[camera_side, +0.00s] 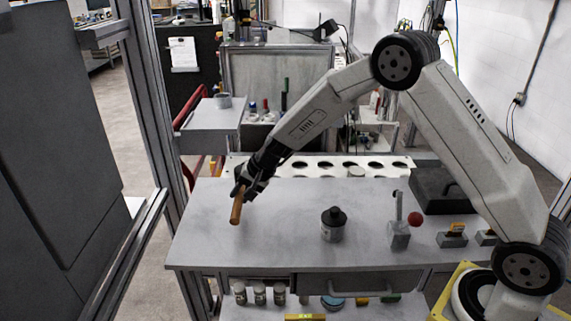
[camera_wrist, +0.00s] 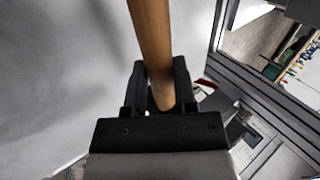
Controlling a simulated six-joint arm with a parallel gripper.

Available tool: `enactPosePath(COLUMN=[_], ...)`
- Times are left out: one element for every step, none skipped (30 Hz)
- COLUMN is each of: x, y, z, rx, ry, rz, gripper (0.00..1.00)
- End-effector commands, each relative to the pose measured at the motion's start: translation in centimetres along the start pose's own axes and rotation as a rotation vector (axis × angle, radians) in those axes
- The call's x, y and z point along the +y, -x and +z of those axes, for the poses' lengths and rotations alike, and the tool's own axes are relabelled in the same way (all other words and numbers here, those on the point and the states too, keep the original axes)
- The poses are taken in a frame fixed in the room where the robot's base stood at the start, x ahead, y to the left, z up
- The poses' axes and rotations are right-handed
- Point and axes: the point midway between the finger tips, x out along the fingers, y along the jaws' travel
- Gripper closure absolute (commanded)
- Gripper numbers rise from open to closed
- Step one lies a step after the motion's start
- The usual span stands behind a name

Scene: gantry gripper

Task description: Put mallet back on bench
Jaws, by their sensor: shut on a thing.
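The mallet (camera_side: 236,211) shows in the side view as a brown wooden handle hanging tilted below my gripper, at the left part of the bench. My gripper (camera_side: 243,188) is shut on the handle. In the wrist view the wooden handle of the mallet (camera_wrist: 152,40) runs from the top edge down between the two dark fingers of my gripper (camera_wrist: 160,85). The mallet's head is not clearly visible in either view. The bench (camera_side: 280,225) has a grey top. I cannot tell whether the handle's lower end touches it.
A dark-topped canister (camera_side: 333,226) stands mid-bench. Right of it are a lever box with a red knob (camera_side: 398,235), small switch blocks (camera_side: 452,237) and a black case (camera_side: 440,190). A white rack with holes (camera_side: 300,168) lines the back edge. The bench's left front is clear.

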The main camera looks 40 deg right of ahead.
Motion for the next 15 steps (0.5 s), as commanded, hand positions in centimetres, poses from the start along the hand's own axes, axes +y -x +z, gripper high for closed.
enactPosePath(x=[-0.1, -0.1, -0.1, -0.1, -0.1, -0.1, -0.1, -0.1, -0.1, -0.1, -0.1, -0.1, -0.1, -0.1, 0.2], y=[-0.2, -0.3, -0.4, -0.4, -0.4, -0.4, -0.4, -0.4, -0.5, -0.5, -0.6, -0.8, -1.0, -1.2, -1.6], z=[-0.1, -0.2, -0.2, -0.2, -0.2, -0.3, -0.3, -0.3, -0.3, -0.3, -0.3, -0.4, -0.5, -0.6, -0.6], rx=[0.002, 0.002, 0.002, 0.002, 0.002, 0.002, 0.002, 0.002, 0.002, 0.002, 0.002, 0.002, 0.002, 0.002, 0.001], ry=[0.001, 0.001, 0.001, 0.001, 0.001, 0.001, 0.001, 0.001, 0.001, 0.001, 0.001, 0.001, 0.001, 0.001, 0.0], rz=[-0.002, -0.002, -0.002, -0.002, -0.002, -0.002, -0.002, -0.002, -0.002, -0.002, -0.002, -0.002, -0.002, -0.002, 0.0], gripper=[1.0, 1.0, 1.0, 1.0, 1.0, 1.0, 1.0, 1.0, 1.0, 1.0, 1.0, 1.0, 1.0, 1.0, 1.0])
